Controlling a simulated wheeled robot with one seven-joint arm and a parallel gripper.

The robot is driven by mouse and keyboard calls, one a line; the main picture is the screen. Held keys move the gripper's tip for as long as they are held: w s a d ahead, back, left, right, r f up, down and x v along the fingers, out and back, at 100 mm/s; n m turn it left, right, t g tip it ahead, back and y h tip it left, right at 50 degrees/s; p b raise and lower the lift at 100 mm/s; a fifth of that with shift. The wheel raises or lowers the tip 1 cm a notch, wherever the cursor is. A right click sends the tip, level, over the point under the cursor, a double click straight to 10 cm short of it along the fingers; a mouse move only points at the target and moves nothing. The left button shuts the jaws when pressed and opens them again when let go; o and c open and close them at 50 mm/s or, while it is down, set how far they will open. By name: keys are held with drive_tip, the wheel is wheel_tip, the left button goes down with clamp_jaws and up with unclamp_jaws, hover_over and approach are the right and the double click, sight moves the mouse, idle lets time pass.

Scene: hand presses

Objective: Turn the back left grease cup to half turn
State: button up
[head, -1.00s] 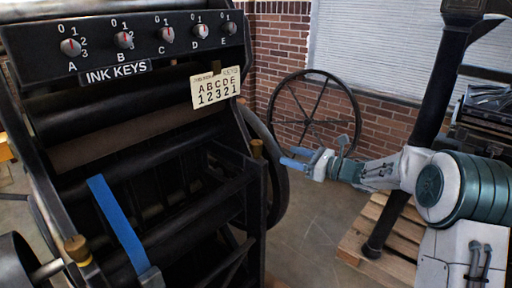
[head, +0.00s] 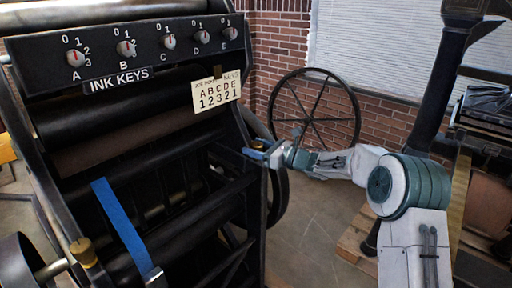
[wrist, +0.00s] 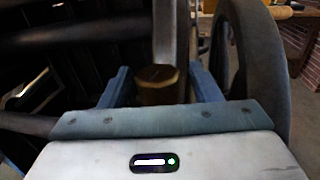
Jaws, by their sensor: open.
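A brass grease cup (wrist: 157,88) with a faceted top shows in the wrist view, between the two blue fingers of my gripper (wrist: 161,78). The fingers are open, with a gap on each side of the cup. In the head view, my gripper (head: 258,152) is at the right side of the press, where the fingers mostly hide this cup. Another brass grease cup (head: 82,252) stands on the press frame at the lower left, away from my gripper. I cannot tell the turn position of either cup.
The black press has an ink key panel (head: 130,50) with several knobs, a label card (head: 217,90) and a blue strip (head: 122,225). A large spoked wheel (head: 312,118) stands behind my gripper.

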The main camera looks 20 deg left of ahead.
drive_tip(key=shift+c, duration=0.3)
drive_tip(key=c, duration=0.9)
drive_tip(key=shift+f+t+b, duration=0.2)
drive_tip(key=shift+t+b, duration=0.1)
drive_tip(key=shift+b, duration=0.8)
drive_tip(key=m+t+b, duration=0.1)
drive_tip(key=t+b, duration=0.1)
drive_tip(key=b, duration=0.3)
drive_tip(key=shift+m+h, duration=0.3)
drive_tip(key=shift+m, duration=0.1)
drive_tip(key=t+b, duration=0.1)
drive_tip(key=b, duration=0.2)
drive_tip(key=shift+r+m+t+h, duration=0.1)
drive_tip(key=shift+m+t+h, duration=0.2)
drive_tip(key=shift+m, duration=0.1)
drive_tip(key=shift+r+m+t+b, duration=0.2)
drive_tip(key=shift+m+t+b, duration=0.1)
drive_tip(key=shift+b, duration=0.5)
drive_tip(key=o, duration=1)
drive_tip(key=shift+c, duration=0.2)
